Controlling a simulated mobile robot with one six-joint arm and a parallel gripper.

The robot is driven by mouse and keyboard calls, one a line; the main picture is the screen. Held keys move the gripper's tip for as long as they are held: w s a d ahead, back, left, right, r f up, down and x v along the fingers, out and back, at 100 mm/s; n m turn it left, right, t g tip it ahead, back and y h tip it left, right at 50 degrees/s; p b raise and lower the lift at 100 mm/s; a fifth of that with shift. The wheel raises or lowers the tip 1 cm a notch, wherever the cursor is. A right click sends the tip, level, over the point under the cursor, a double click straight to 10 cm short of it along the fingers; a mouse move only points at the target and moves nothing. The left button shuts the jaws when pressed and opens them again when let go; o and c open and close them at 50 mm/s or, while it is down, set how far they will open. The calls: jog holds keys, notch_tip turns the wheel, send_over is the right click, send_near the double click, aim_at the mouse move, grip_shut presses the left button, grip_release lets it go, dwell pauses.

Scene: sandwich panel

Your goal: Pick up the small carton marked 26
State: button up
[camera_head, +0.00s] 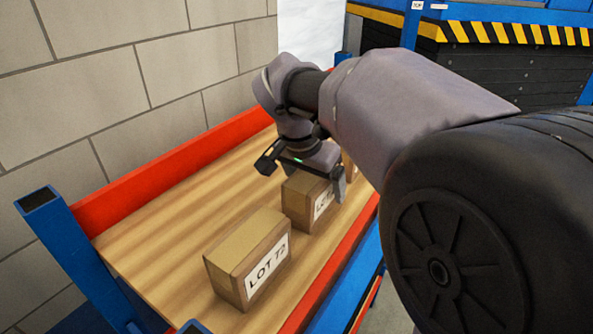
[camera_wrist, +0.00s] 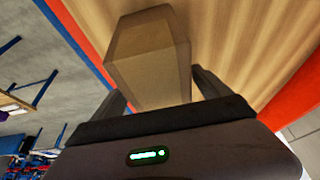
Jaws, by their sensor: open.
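My gripper (camera_head: 303,176) is open above the middle carton (camera_head: 300,200) on the wooden shelf. One finger hangs at that carton's right side, partly over its white label; only "LO" or so can be read, so I cannot tell its number. In the wrist view, a brown carton (camera_wrist: 148,55) lies ahead of and between the open fingers (camera_wrist: 160,88), with no label showing. I cannot tell whether the fingers touch it.
A carton marked LOT 72 or 73 (camera_head: 248,257) stands nearer on the shelf (camera_head: 160,250). Part of another carton (camera_head: 350,167) shows behind my gripper. A red rail (camera_head: 165,183) and block wall (camera_head: 110,90) bound the shelf's left. Bare wood lies left of the cartons.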

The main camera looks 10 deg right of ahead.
jog(key=shift+w+f, duration=0.2)
jog(key=shift+f, duration=0.1)
jog(key=shift+b, duration=0.3)
jog(key=shift+s, duration=0.15)
jog(key=c, duration=1.6)
jog(key=shift+r, duration=0.15)
jog(key=shift+c, duration=0.6)
